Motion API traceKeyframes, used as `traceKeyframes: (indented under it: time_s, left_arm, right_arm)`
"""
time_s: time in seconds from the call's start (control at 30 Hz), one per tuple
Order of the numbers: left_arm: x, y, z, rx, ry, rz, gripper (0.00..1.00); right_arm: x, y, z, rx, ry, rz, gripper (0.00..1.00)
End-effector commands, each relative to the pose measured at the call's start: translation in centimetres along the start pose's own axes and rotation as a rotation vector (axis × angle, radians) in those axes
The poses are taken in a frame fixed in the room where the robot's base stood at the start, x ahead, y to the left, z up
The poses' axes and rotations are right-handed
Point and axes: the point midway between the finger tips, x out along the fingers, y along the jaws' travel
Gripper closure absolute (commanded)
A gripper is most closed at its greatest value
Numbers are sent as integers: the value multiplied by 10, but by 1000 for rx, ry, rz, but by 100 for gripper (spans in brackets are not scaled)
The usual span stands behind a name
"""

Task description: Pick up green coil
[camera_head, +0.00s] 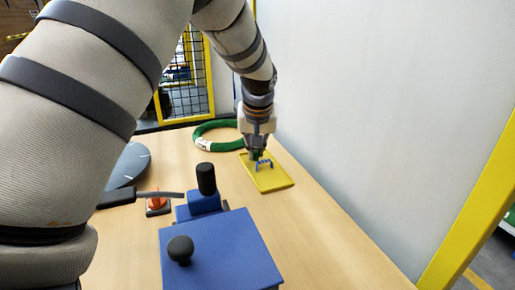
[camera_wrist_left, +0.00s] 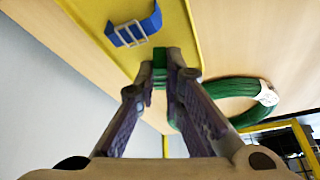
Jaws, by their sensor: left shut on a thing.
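The green coil (camera_head: 209,128) is a ring with a white label, lying on the far part of the table, to the left of my left gripper. It also shows in the left wrist view (camera_wrist_left: 232,88), partly behind a finger. My left gripper (camera_head: 257,153) points down over the yellow tray (camera_head: 274,184). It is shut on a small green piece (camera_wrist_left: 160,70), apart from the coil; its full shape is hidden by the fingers. My right gripper is not in view.
A blue clip (camera_head: 265,165) lies on the yellow tray. A blue device with black knobs (camera_head: 222,250) stands at the front. A grey disc (camera_head: 130,163) and an orange item (camera_head: 157,201) are on the left. A white wall borders the right side.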

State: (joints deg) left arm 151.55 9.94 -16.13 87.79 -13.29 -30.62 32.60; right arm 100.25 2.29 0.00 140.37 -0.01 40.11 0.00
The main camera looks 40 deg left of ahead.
Motion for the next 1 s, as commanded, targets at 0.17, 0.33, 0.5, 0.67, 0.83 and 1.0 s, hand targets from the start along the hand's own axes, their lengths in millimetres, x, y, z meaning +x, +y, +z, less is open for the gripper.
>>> traceKeyframes:
  time_s: [0.17,0.33,0.5,0.67,0.83,1.0]
  left_arm:
    - [3,0,1,0,1,0,100]
    - [3,0,1,0,1,1,71]
    - [3,0,1,0,1,1,71]
    - [-10,0,-2,-1,5,3,71]
    - [-60,0,-4,-2,12,8,71]
    - [-102,-1,-3,-2,9,5,71]
  right_arm:
    - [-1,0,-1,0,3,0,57]
    - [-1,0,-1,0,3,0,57]
    - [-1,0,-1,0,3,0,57]
    - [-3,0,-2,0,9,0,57]
    - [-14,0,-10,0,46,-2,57]
    - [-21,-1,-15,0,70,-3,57]
